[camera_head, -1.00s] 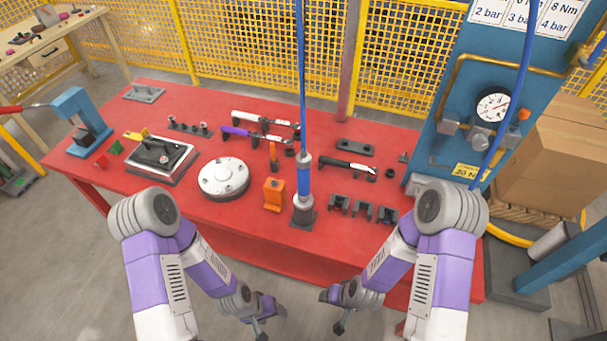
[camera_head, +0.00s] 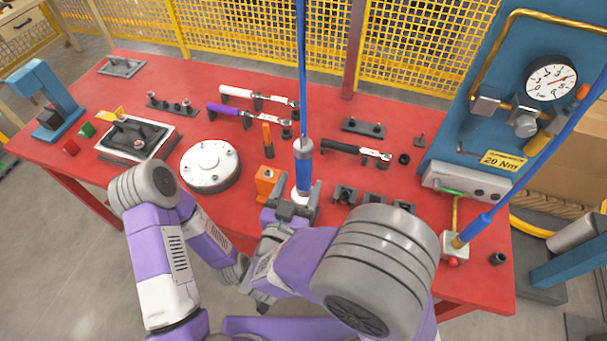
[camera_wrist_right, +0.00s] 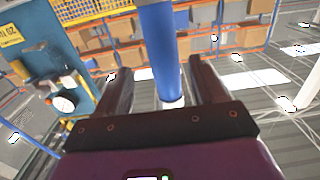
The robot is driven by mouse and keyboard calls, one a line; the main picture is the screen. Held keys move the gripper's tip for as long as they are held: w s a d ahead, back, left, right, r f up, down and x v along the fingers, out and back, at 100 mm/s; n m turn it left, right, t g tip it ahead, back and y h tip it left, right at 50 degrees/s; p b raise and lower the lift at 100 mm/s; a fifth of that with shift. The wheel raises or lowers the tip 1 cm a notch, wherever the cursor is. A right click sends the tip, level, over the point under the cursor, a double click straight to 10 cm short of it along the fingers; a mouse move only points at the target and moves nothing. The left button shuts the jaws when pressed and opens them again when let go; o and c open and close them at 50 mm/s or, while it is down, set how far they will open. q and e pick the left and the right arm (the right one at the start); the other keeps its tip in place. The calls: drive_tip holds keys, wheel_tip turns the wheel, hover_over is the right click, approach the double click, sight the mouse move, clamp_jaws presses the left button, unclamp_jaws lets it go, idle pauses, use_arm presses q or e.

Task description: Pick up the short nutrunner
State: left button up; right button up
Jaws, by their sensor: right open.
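The nutrunner (camera_head: 303,165) is an upright tool with a blue body and grey lower part, at the front middle of the red table, with a blue hose rising from its top. My right gripper (camera_head: 293,204) is open at its lower part, with the fingers on either side. In the right wrist view the blue body (camera_wrist_right: 160,45) stands between the two open fingers (camera_wrist_right: 165,85), with a gap visible on each side. The tool's foot is hidden by the gripper. My left gripper (camera_head: 262,297) is low in front of the table, mostly hidden behind my right arm.
An orange block (camera_head: 266,178) stands close left of the nutrunner. A round white flange (camera_head: 210,163) lies further left. Black holders (camera_head: 345,194) stand to the right, and a black-handled wrench (camera_head: 340,147) lies behind them. A blue gauge panel (camera_head: 480,60) rises at the right.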

sight(305, 166)
drive_tip(key=shift+s, duration=0.1)
drive_tip(key=shift+w+r, duration=0.15)
drive_tip(key=shift+w, duration=0.15)
drive_tip(key=shift+b+x, duration=0.3)
drive_tip(key=shift+x, duration=0.6)
drive_tip(key=x, duration=0.3)
drive_tip(key=b+x, duration=0.1)
drive_tip(key=shift+w+a+f, duration=0.1)
drive_tip(key=shift+w+f, duration=0.2)
drive_tip(key=shift+f, duration=0.05)
drive_tip(key=shift+w+r, duration=0.1)
drive_tip(key=shift+w, duration=0.15)
clamp_jaws()
